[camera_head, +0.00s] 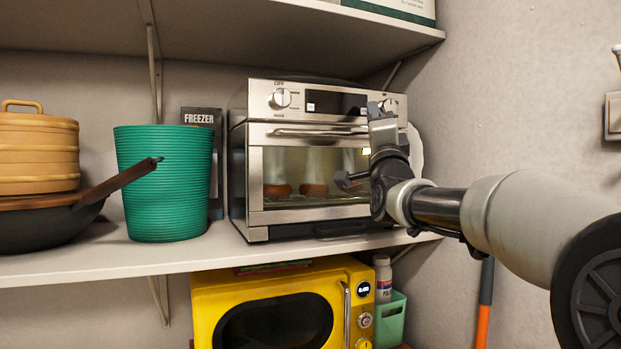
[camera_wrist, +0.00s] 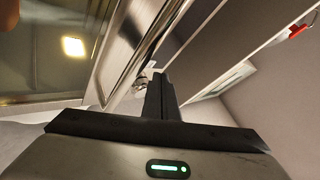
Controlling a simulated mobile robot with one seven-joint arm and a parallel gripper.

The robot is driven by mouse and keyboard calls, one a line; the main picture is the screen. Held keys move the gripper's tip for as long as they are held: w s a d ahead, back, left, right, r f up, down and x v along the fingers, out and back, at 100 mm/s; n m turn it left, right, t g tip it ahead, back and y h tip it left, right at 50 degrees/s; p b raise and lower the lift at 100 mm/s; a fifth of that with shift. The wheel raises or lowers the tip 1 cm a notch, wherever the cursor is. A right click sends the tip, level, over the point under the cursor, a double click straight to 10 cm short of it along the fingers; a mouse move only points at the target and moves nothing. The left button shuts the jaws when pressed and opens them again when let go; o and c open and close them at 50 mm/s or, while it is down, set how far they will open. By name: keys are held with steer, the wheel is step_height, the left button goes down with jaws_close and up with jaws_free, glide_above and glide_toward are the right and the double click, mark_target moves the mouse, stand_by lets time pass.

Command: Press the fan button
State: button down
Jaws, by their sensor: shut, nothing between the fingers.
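A silver toaster oven (camera_head: 238,180) stands on the shelf, with a glass door and a control panel along its top. The panel has a left knob (camera_head: 281,98), a dark display (camera_head: 337,104) and a right knob (camera_head: 391,104) partly behind my gripper. I cannot make out which control is the fan button. My gripper (camera_head: 379,110) is shut and empty, pointing up in front of the panel's right end. In the wrist view my shut fingers (camera_wrist: 160,92) reach toward the panel edge beside the oven door (camera_wrist: 75,45). I cannot tell whether they touch it.
A green ribbed bin (camera_head: 163,185), a pan (camera_head: 40,228) and stacked tan steamers (camera_head: 38,150) stand left of the oven. A yellow microwave (camera_head: 215,290) is below the shelf. An upper shelf (camera_head: 230,30) hangs over the oven, and a wall (camera_head: 500,100) is at right.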

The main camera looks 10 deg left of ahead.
steer(key=s+d+b, duration=0.3)
steer(key=s+b, duration=0.2)
steer(key=b, duration=0.1)
steer(key=shift+d, duration=0.25)
stand_by(0.3)
